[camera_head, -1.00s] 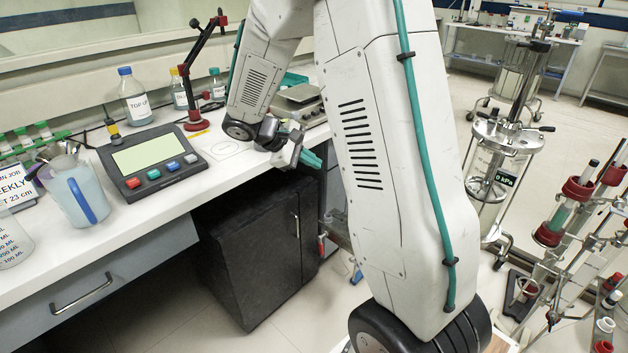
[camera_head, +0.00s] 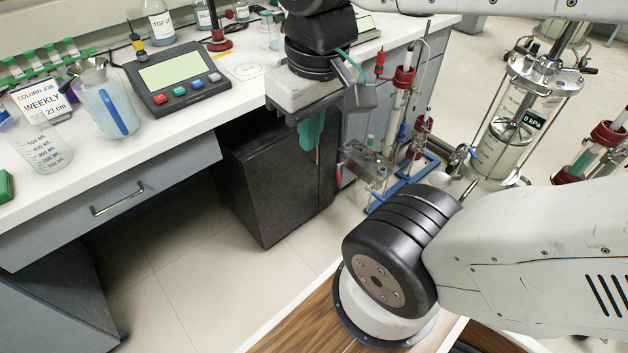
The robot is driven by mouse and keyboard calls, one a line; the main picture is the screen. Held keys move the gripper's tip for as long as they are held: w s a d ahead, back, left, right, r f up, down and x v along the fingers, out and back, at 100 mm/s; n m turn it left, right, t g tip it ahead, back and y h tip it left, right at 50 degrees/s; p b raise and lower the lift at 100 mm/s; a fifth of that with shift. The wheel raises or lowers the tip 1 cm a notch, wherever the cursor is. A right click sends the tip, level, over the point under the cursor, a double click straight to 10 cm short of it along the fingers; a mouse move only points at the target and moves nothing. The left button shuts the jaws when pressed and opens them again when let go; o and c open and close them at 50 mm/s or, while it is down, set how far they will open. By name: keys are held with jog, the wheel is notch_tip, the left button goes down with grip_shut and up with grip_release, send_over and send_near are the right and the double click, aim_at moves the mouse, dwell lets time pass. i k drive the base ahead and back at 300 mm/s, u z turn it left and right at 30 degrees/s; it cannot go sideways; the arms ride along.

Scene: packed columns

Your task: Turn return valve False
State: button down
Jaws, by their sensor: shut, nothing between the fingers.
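My gripper (camera_head: 311,128) has teal fingers and points down just off the front edge of the bench. Its fingers look together, with nothing between them. A small clear and metal valve block (camera_head: 367,160) sits to the right of and a little below the fingertips, apart from them in the picture. It has a red-tipped part (camera_head: 338,176) on its left and a blue-tipped part (camera_head: 378,196) at its bottom. I cannot tell which of these is the return valve, or how it is turned.
A red-clamped glass column (camera_head: 400,85) on a blue base frame (camera_head: 405,182) stands behind the block. A dark cabinet (camera_head: 270,190) is under the bench. A clear vessel reading 0 kPa (camera_head: 505,130) stands right.

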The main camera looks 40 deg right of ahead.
aim_at(338, 166)
jog(key=u, duration=1.55)
jog(key=k, duration=1)
jog(key=z, duration=1.7)
jog(key=i, duration=0.5)
